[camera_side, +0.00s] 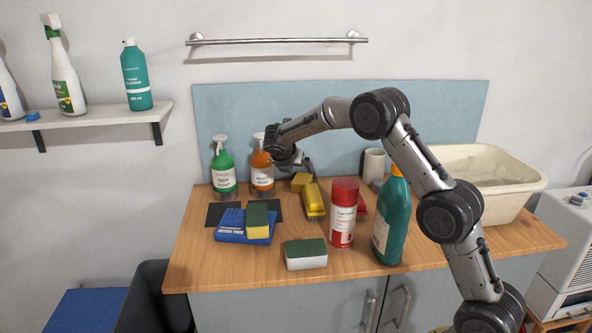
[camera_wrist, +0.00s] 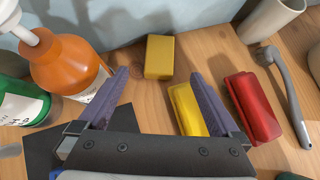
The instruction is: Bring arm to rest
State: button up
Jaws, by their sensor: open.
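In the side view my gripper (camera_side: 282,158) is above the back of the wooden counter (camera_side: 190,262), close to the orange spray bottle (camera_side: 262,170). The same orange bottle (camera_wrist: 66,65) stands left of the fingers in the wrist view. A yellow block (camera_wrist: 159,57) lies on the counter beyond the fingertips. A yellow brush or sponge (camera_wrist: 186,110) lies partly behind the right finger, with a red one (camera_wrist: 252,106) beside it.
A green spray bottle (camera_side: 222,168), blue packet (camera_side: 232,228), sponge (camera_side: 306,254), red can (camera_side: 343,213) and teal bottle (camera_side: 391,222) stand or lie on the counter. A cream basin (camera_side: 490,180) is at right. A metal rail (camera_side: 275,42) crosses the wall above.

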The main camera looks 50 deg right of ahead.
jog(key=s+a+r+t, duration=0.1)
jog(key=s+a+r, duration=0.1)
jog(key=r, duration=0.5)
jog(key=s+a+r+t, duration=0.1)
jog(key=s+a+r, duration=0.1)
jog(key=r, duration=0.5)
jog(key=s+a+r+m+t+y, duration=0.1)
jog(key=s+a+r+m, duration=0.2)
jog(key=s, duration=0.4)
jog(key=s+a+r+m+y, duration=0.1)
jog(key=s+a+r+m, duration=0.15)
jog(key=s, duration=0.35)
jog(key=s+a+f+m+y, duration=0.1)
jog(key=s+a+m+y, duration=0.15)
jog(key=s, duration=0.45)
jog(key=s+a+f+m+y, duration=0.15)
jog(key=s+a+m, duration=0.25)
jog(key=s, duration=0.4)
jog(key=s+a+f+m+g+y, duration=0.1)
jog(key=s+a+f+m+y, duration=0.1)
jog(key=s+a+f+m, duration=0.4)
notch_tip(320, 180, down, 3)
jog(key=s+m, duration=0.3)
jog(key=m, duration=0.1)
jog(key=shift+a+f+y, duration=0.2)
jog(key=shift+a+y, duration=0.1)
jog(key=shift+a, duration=0.1)
